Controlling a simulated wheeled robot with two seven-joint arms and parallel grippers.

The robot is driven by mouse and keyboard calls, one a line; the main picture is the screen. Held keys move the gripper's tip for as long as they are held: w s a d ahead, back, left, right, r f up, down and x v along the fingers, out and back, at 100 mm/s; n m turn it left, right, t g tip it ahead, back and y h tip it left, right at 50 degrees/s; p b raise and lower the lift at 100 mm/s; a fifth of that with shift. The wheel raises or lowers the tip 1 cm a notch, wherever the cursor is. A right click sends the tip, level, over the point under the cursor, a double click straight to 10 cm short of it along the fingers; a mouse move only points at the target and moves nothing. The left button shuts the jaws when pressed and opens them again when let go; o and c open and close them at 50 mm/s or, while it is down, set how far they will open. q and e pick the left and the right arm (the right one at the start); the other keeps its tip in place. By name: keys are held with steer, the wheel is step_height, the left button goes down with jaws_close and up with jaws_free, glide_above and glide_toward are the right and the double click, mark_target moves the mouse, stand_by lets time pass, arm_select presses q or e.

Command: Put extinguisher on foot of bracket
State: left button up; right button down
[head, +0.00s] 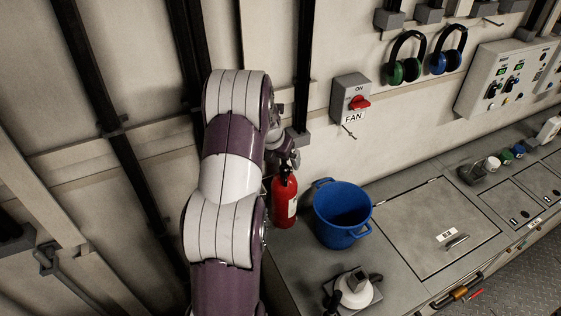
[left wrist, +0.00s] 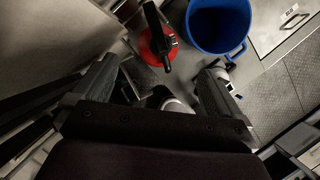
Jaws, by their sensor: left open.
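The red extinguisher (head: 284,205), with a pale label and a dark top, stands upright at the back left of the grey counter, just left of the blue bucket. In the left wrist view the extinguisher (left wrist: 158,50) is seen from above, with its black handle over it. My left gripper (head: 284,148) is close above the extinguisher's top in the head view, partly hidden by my arm. In the left wrist view my left gripper (left wrist: 155,88) has its fingers wide apart, with nothing held between them. I cannot make out the bracket or its foot clearly. My right gripper is not in view.
The blue bucket (head: 343,213) stands close right of the extinguisher. A white-and-grey device (head: 354,289) sits at the counter's front. A fan switch box (head: 350,97) and ear defenders (head: 407,60) are on the wall. The counter hatch (head: 438,228) is clear.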

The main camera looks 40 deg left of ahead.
arm_select(q)
steer(key=s+d+r+m+g, duration=0.1)
steer(key=s+d+m, duration=0.1)
steer(key=d+m, duration=0.45)
steer(key=s+d+r+m, duration=0.2)
steer(key=d+m, duration=0.4)
steer(key=m, duration=0.1)
steer(key=s+d+m+g, duration=0.1)
steer(key=s+d+m, duration=0.5)
steer(key=m, duration=0.6)
steer(key=s+d+r+m+h, duration=0.1)
steer(key=s+d+m, duration=0.6)
steer(key=s+m, duration=0.3)
steer(key=m, duration=0.3)
steer(key=shift+g, duration=0.4)
